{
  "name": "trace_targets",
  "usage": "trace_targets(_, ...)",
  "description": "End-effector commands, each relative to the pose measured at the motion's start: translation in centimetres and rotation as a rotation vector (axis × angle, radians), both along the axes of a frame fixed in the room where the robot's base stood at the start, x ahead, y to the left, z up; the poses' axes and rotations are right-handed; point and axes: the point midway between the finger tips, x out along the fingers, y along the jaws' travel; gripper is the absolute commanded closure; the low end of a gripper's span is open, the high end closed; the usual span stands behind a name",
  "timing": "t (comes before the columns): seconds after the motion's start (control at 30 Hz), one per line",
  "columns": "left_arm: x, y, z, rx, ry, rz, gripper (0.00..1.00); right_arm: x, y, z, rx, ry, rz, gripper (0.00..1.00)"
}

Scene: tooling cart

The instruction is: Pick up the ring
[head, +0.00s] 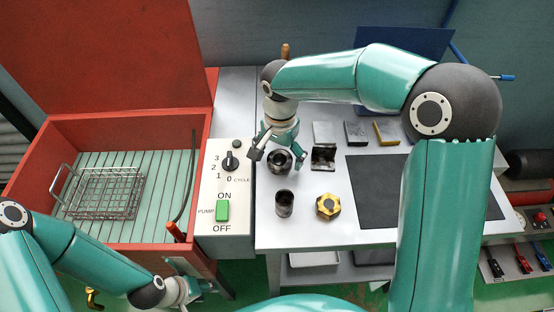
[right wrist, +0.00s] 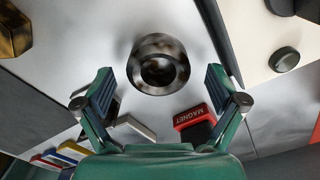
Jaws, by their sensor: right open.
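The ring (head: 281,161), a dark, oil-stained steel ring with a round hole, stands on the grey cart top below my right gripper (head: 277,155). In the right wrist view the ring (right wrist: 158,65) lies between and a little beyond the fingertips. In that view my right gripper (right wrist: 159,80) is open and empty, with a clear gap on both sides of the ring. My left gripper (head: 185,292) is low in the head view, in front of the red washer and away from the ring; its fingers are too unclear to judge.
A dark cylinder (head: 284,204), a brass hex piece (head: 328,206) and a dark V-shaped block (head: 323,158) stand near the ring. A red block marked MAGNET (right wrist: 194,122) is close to the right fingers. A black mat (head: 378,190) lies right; the control panel (head: 222,200) is left.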

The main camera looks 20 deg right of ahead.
Motion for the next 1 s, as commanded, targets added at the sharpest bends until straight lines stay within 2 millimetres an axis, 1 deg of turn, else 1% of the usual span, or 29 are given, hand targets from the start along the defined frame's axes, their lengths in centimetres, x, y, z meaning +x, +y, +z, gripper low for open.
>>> trace_targets(0.1, -0.01, 0.0, 0.03, 0.0, 0.0, 0.0, 0.6, 0.01, 0.01, -0.48, 0.001, -0.001, 0.0, 0.05)
trace_targets(0.27, -0.01, 0.0, 0.02, 0.0, 0.0, 0.0, 0.6, 0.01, 0.01, -0.48, 0.001, -0.001, 0.0, 0.05)
trace_targets(0.37, -0.01, 0.0, 0.01, 0.0, 0.0, 0.0, 0.6, 0.01, 0.02, -0.47, 0.001, -0.001, 0.0, 0.2)
trace_targets(0.4, -0.01, 0.0, 0.01, 0.0, 0.0, 0.0, 0.6, 0.01, 0.02, -0.46, 0.001, -0.001, 0.0, 0.27)
trace_targets(0.73, -0.01, 0.0, 0.02, 0.0, 0.0, 0.0, 0.6, 0.02, 0.05, -0.44, 0.001, -0.001, 0.0, 0.82)
trace_targets(0.77, -0.01, 0.0, 0.03, 0.0, 0.0, 0.0, 0.6, 0.06, 0.05, -0.37, 0.001, -0.002, 0.0, 0.85)
trace_targets(1.0, -0.01, 0.0, 0.03, 0.0, 0.0, 0.0, 0.6, 0.06, 0.08, -0.33, 0.001, -0.002, 0.001, 0.85)
